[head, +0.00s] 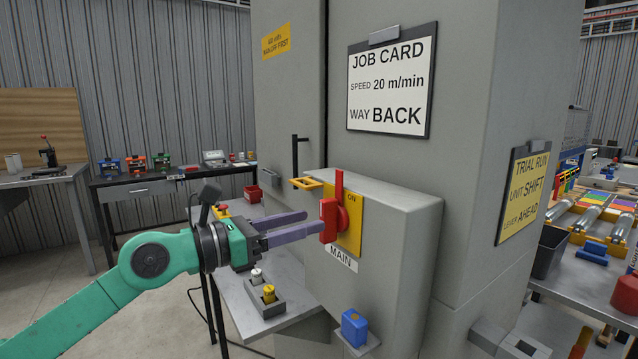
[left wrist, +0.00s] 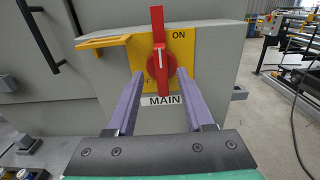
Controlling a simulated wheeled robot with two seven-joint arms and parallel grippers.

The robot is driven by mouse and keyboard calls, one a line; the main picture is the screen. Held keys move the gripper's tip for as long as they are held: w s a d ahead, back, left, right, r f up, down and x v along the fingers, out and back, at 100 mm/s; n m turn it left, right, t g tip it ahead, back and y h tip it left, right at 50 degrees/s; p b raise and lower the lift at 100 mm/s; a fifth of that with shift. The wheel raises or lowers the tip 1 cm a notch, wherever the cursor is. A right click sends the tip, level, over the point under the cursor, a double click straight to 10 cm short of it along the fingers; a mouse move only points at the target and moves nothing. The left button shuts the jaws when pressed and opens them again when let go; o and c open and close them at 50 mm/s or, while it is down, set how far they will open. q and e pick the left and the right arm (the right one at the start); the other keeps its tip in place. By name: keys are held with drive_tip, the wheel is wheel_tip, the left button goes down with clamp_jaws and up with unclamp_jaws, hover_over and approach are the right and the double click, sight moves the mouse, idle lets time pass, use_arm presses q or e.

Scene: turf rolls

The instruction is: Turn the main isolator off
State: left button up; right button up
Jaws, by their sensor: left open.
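The main isolator is a grey box (head: 392,225) on the machine cabinet, with a yellow plate and a MAIN label (head: 341,259). Its red handle (head: 339,185) stands upright; it also shows in the left wrist view (left wrist: 157,25). ON is printed to the right of the handle's upper end, and the lower-left wording is partly hidden by a finger. My left gripper (head: 313,223) is open in front of the handle. In the left wrist view its purple fingers (left wrist: 160,74) appear on either side of the handle's lower part; contact cannot be told. My right gripper is not in view.
A yellow hasp (head: 305,183) sticks out at the box's left. A blue block (head: 354,328) sits on a bracket below the box. A small table with a grey holder (head: 265,305) stands under my left gripper. A job card (head: 391,84) hangs above.

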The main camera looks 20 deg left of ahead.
sight(321, 216)
use_arm(q)
drive_tip(key=p+x, duration=0.2)
drive_tip(key=x, duration=0.1)
drive_tip(key=shift+w+d+r, duration=0.15)
drive_tip(key=shift+w+d, duration=0.05)
drive_tip(key=shift+d, duration=0.1)
drive_tip(key=shift+f, duration=0.25)
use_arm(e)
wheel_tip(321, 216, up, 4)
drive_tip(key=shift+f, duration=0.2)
use_arm(q)
clamp_jaws()
